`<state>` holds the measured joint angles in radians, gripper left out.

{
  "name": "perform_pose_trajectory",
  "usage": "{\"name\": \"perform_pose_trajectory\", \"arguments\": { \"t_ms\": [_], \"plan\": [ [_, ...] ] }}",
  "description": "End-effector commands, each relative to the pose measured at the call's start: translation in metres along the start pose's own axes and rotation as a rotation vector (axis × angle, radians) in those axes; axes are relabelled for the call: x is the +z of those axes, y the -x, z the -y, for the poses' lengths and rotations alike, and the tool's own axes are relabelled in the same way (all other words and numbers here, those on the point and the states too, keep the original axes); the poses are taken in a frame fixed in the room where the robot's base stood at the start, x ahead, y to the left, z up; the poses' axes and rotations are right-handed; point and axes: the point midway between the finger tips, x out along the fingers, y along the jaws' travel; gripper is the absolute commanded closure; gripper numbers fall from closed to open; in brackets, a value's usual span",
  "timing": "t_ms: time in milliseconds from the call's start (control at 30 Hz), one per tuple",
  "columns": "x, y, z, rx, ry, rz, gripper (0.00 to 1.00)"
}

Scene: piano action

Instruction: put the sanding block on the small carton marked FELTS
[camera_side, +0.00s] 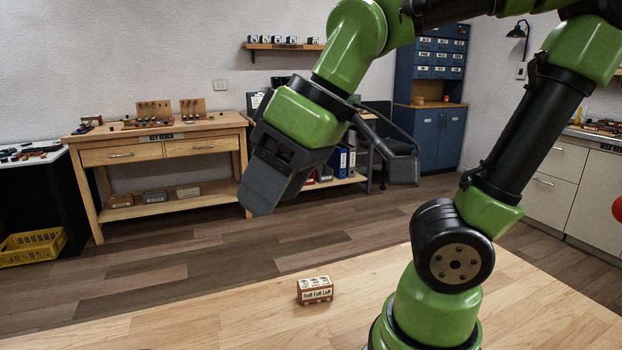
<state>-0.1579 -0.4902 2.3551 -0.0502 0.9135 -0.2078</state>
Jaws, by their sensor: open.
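My gripper (262,192) is dark grey and hangs tilted down to the left, well above the light wooden table (200,325). It is open, and I see nothing held in it. I cannot make out the sanding block for certain. A small brown box-like object (315,290) with pale, dark-lettered faces sits on the table, below and right of my gripper and apart from it. Its lettering is too small to read, so I cannot tell whether it is the FELTS carton.
The table around the small object looks clear. Beyond it, a wooden key bench (160,150) stands by the wall with small boxes on its lower shelf. A yellow crate (32,246) is at far left, a blue cabinet (432,125) at the back.

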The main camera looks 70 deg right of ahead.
Motion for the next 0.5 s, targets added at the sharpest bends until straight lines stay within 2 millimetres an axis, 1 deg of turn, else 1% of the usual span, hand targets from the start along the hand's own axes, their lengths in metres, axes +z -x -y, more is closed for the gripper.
{"name": "perform_pose_trajectory", "arguments": {
  "t_ms": [33,100,200,300,500],
  "plan": [
    [0.007,0.008,-0.007,0.007,-0.100,-0.051,0.47],
    [0.016,0.015,-0.014,0.010,-0.208,-0.099,0.47],
    [0.024,0.019,-0.018,0.011,-0.309,-0.142,0.47],
    [0.027,0.021,-0.020,0.011,-0.351,-0.159,0.47],
    [0.027,0.021,-0.020,0.010,-0.356,-0.160,0.47]
  ]
}}
